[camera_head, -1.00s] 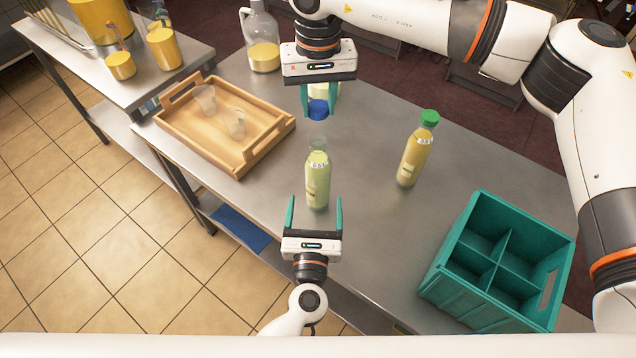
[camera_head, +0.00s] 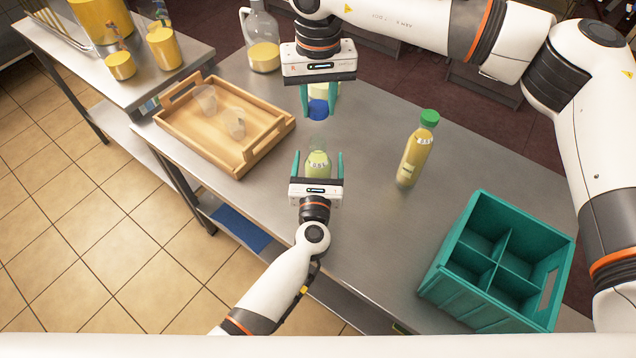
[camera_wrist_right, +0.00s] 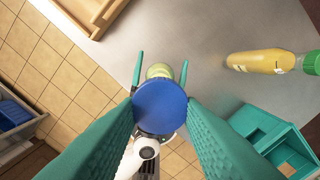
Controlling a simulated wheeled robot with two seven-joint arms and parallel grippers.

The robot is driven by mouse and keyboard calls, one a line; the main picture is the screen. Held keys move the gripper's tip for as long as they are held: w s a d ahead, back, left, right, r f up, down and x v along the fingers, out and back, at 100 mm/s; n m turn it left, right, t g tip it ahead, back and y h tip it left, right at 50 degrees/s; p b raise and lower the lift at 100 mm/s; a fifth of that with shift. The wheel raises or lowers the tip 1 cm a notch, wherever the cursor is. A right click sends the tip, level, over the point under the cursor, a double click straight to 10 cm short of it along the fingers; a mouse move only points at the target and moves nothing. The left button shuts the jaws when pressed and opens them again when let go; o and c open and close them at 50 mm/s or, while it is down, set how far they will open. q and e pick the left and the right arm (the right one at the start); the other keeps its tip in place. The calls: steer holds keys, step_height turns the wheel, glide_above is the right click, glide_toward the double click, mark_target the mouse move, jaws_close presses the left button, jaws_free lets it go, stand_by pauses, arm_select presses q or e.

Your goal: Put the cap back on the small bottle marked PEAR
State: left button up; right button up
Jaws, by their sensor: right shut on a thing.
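The blue cap (camera_head: 318,109) is held between the fingers of my right gripper (camera_head: 319,108), above the table. The cap also fills the middle of the right wrist view (camera_wrist_right: 160,107). The small uncapped bottle (camera_head: 318,163) of pale green liquid stands upright, nearer to me than the cap. Its lower part is hidden by my left gripper (camera_head: 318,156), whose open fingers stand either side of it with gaps. The bottle's top shows beyond the cap in the right wrist view (camera_wrist_right: 159,71). I cannot read PEAR on its label.
A yellow bottle with a green cap (camera_head: 414,155) stands to the right. A green divided crate (camera_head: 455,285) is at the front right. A wooden tray (camera_head: 170,128) with two clear cups is at the left. A glass jug (camera_head: 262,40) stands behind.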

arm_select(q)
steer(key=shift+c, duration=0.2)
steer(key=c, duration=1.4)
steer(key=shift+c, duration=0.2)
arm_select(e)
glide_above(318, 156)
steer(key=w, duration=0.1)
steer(key=shift+f, duration=2.5)
steer(key=shift+f, duration=0.9)
arm_select(q)
steer(key=shift+f, duration=0.1)
arm_select(e)
steer(key=shift+f, duration=0.6)
